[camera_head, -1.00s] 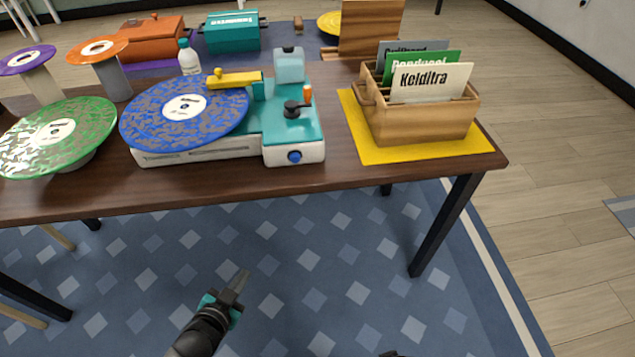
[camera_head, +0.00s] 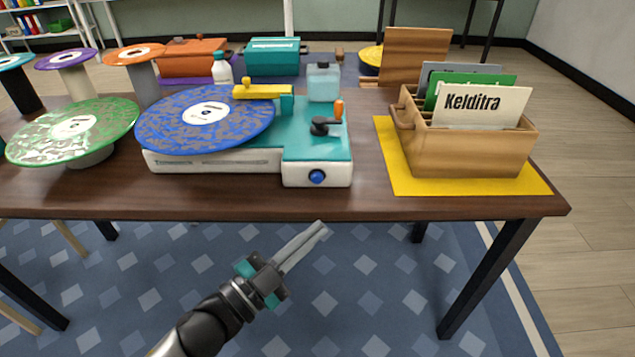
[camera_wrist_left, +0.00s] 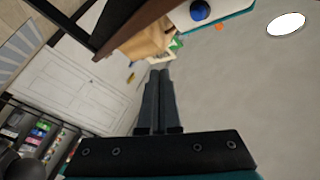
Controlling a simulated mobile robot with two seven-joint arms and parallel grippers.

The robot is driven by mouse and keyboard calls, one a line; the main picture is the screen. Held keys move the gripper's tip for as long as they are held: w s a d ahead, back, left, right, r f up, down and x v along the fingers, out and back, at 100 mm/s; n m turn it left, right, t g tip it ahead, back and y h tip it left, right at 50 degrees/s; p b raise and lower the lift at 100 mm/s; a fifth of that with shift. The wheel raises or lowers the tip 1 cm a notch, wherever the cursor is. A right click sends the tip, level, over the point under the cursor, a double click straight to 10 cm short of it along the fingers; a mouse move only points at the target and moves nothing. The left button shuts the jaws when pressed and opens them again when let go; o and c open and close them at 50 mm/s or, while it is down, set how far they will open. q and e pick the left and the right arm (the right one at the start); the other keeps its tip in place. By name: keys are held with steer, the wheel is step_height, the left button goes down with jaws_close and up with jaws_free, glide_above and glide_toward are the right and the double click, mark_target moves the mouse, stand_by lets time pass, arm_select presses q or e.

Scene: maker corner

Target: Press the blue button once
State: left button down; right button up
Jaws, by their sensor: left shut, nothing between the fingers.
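The blue button (camera_head: 317,177) is a small round knob on the white front face of the teal and white record player (camera_head: 318,148). It also shows at the top of the left wrist view (camera_wrist_left: 200,10). My left gripper (camera_head: 322,226) is shut and empty. In the head view its fingertips appear just below the table's front edge, under the button and apart from it. In the left wrist view the closed fingers (camera_wrist_left: 159,75) point up the picture, with the button above and to the right of their tips. My right gripper is not in view.
The blue record (camera_head: 205,120) lies on the player, with a yellow arm (camera_head: 262,91) over it. A green record (camera_head: 75,125) stands at left. A wooden crate of cards (camera_head: 465,150) stands on a yellow mat (camera_head: 400,180) at right. The table's front edge (camera_head: 250,210) lies below the button.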

mark_target(311, 207)
arm_select(q)
steer(key=w+b, duration=0.2)
steer(key=w, duration=0.5)
steer(key=shift+w+f, duration=0.1)
steer(key=shift+w, duration=0.85)
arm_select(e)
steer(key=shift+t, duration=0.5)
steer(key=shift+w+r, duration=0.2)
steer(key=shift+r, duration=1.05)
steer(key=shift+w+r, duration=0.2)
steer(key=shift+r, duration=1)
arm_select(q)
steer(key=shift+w, duration=0.15)
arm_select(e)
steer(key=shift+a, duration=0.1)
arm_select(q)
steer(key=shift+w, duration=0.3)
